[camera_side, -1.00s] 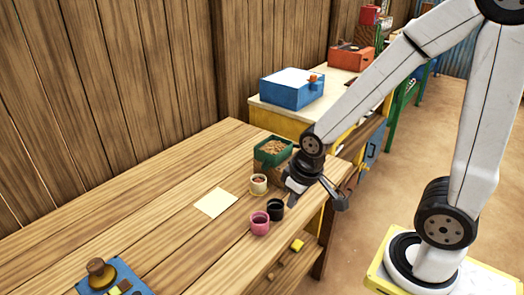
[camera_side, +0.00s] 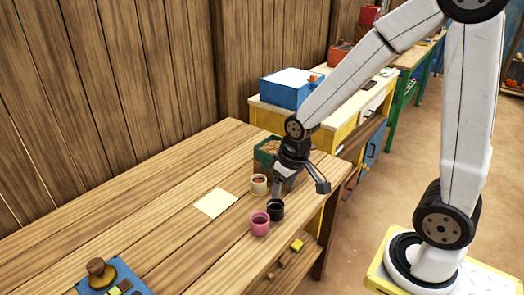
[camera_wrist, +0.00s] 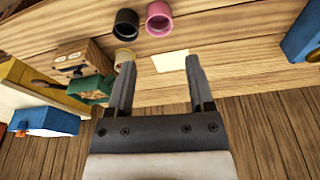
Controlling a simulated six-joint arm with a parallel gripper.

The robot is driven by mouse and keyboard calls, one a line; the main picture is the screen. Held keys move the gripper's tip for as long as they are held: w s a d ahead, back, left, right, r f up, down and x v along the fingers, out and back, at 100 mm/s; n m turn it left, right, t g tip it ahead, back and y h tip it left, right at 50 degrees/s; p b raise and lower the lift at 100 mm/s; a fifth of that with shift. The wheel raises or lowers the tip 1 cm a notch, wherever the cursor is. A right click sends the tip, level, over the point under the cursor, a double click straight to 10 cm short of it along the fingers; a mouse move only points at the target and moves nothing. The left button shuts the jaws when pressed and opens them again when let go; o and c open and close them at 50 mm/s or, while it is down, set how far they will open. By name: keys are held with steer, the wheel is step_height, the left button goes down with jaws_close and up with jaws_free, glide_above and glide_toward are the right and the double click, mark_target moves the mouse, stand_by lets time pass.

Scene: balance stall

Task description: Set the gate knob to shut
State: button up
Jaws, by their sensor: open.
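A brown round knob (camera_side: 96,268) sits on a blue panel (camera_side: 128,282) at the lower left of the side view. A wooden box with a green hopper (camera_wrist: 92,89) of brown grain shows in the wrist view; its face (camera_wrist: 82,60) has small dark fittings, too small to read as a knob setting. In the side view the hopper (camera_side: 262,154) is partly hidden behind my gripper (camera_side: 300,188). My gripper is open and empty, above the table's right edge by the box. I cannot tell which fitting is the gate knob.
A pink cup (camera_side: 260,225), a black cup (camera_side: 276,210) and a cream cup (camera_side: 259,185) stand close to my gripper. A pale yellow sheet (camera_side: 214,203) lies on the table. A blue box (camera_side: 287,92) stands behind. The table's left middle is clear.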

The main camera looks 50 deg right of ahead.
steer(key=w+d+f+m, duration=0.1)
steer(key=w+d, duration=0.3)
steer(key=d, duration=0.4)
steer(key=w+d+f+m+g, duration=0.1)
steer(key=w+d+m, duration=0.3)
steer(key=d, duration=0.4)
steer(key=w+d+f+m+g, duration=0.1)
steer(key=w+d+f+m, duration=0.1)
steer(key=w+d, duration=0.3)
steer(key=shift+w+d+f+m, duration=0.1)
steer(key=shift+d+m, duration=0.2)
steer(key=shift+d, duration=1.7)
steer(key=shift+f, duration=0.15)
steer(key=shift+f, duration=3.75)
jaws_close()
